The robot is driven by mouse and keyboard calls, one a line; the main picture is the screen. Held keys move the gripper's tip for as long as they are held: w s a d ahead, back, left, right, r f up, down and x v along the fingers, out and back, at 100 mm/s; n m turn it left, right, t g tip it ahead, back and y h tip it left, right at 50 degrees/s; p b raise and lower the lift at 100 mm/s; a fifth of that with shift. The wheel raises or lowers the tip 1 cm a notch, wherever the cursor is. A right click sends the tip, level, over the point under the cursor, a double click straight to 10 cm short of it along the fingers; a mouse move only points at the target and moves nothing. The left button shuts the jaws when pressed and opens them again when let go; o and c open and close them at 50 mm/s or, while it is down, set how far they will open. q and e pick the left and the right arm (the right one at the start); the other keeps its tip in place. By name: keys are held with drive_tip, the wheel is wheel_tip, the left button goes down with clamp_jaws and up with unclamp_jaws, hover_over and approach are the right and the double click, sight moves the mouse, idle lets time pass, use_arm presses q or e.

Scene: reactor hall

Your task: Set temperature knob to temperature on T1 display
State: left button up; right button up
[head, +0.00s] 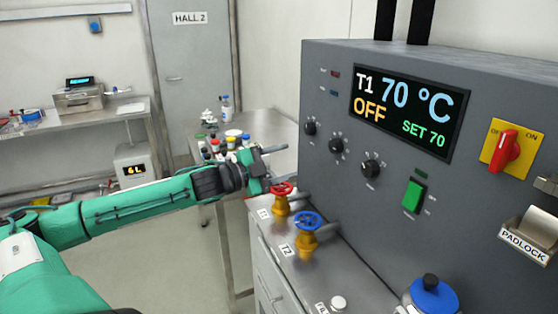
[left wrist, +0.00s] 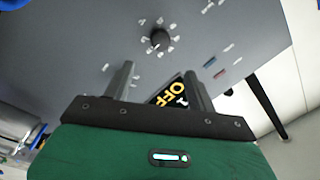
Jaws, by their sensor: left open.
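The grey panel carries a display (head: 410,104) reading "T1 70 °C", "OFF" and "SET 70". Below and left of it are three black knobs: a left knob (head: 310,128), a middle knob (head: 336,145) and a right knob (head: 371,167), ringed by marks too small to read. My left gripper (head: 280,166) is open and empty, left of the panel face and apart from the knobs. In the left wrist view, one black knob (left wrist: 160,39) with a ring of labels lies ahead of the open fingers; I cannot tell which knob. My right gripper is not in view.
A red valve (head: 281,192) and a blue valve (head: 307,224) stand on the bench below my left gripper. A green switch (head: 414,196), a red rotary switch (head: 506,149) and a padlock holder (head: 530,236) are further right. A blue-capped bottle (head: 433,294) stands in front.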

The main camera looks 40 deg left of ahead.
use_arm(q)
drive_tip(key=shift+s+a, duration=0.15)
drive_tip(key=shift+s, duration=0.2)
idle(0.3)
